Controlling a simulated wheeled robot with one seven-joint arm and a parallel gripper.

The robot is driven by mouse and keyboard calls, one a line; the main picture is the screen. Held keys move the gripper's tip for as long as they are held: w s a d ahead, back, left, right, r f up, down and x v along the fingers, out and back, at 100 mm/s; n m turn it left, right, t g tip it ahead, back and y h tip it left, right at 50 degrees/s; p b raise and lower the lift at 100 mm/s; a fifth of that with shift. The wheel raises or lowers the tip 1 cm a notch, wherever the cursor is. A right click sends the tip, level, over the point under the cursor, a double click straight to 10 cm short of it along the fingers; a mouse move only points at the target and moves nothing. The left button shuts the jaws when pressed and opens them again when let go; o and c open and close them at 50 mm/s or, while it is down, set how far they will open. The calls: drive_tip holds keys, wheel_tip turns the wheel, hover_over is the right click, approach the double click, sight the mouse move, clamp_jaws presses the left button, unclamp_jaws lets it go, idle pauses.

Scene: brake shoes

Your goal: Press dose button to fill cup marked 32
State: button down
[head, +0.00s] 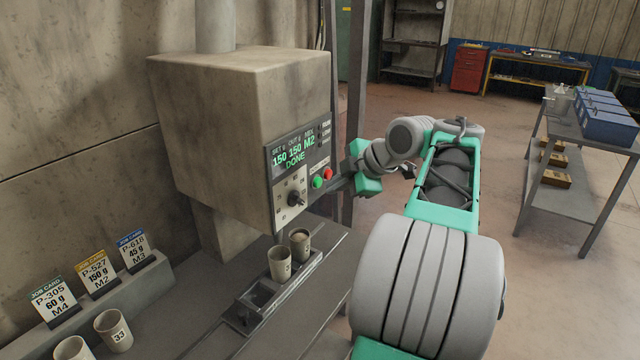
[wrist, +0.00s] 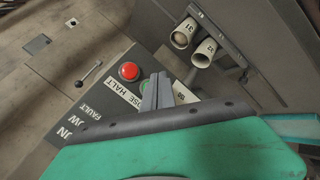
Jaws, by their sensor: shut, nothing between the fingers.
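The dosing machine (head: 240,130) has a display (head: 296,150) reading set 150, out 150, M2, DONE. Its green button (head: 317,182) and red button (head: 328,174) are on the front panel. My gripper (head: 342,184) is shut and empty, close by the buttons. In the wrist view its fingertips (wrist: 157,92) partly cover the green button (wrist: 145,86), beside the red button (wrist: 129,72) and a DOSE HALT label; contact is unclear. Two cups stand in the rack below: a nearer cup (head: 281,263) and a farther cup (head: 300,244) with brownish contents. Their full numbers are hard to read in the head view.
A cup marked 33 (head: 113,330) and another cup (head: 72,348) stand at lower left. Job cards P-305 60 g M4 (head: 52,300), P-527 150 g M2 (head: 97,272) and P-618 45 g M3 (head: 133,250) stand behind. A dial knob (head: 295,199) sits below the display.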

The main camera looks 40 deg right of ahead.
drive_tip(key=shift+w, duration=0.15)
drive_tip(key=shift+w+a, duration=0.15)
drive_tip(key=shift+w, duration=0.1)
drive_tip(key=shift+w+a+b, duration=0.1)
drive_tip(key=shift+w+b, duration=0.2)
drive_tip(key=shift+w, duration=0.15)
idle(0.7)
drive_tip(key=shift+s, duration=0.1)
drive_tip(key=shift+s+d, duration=0.25)
drive_tip(key=shift+s, duration=0.5)
drive_tip(key=s, duration=0.1)
drive_tip(key=s+d, duration=0.1)
drive_tip(key=s, duration=0.2)
drive_tip(key=shift+s+d, duration=0.35)
idle(0.7)
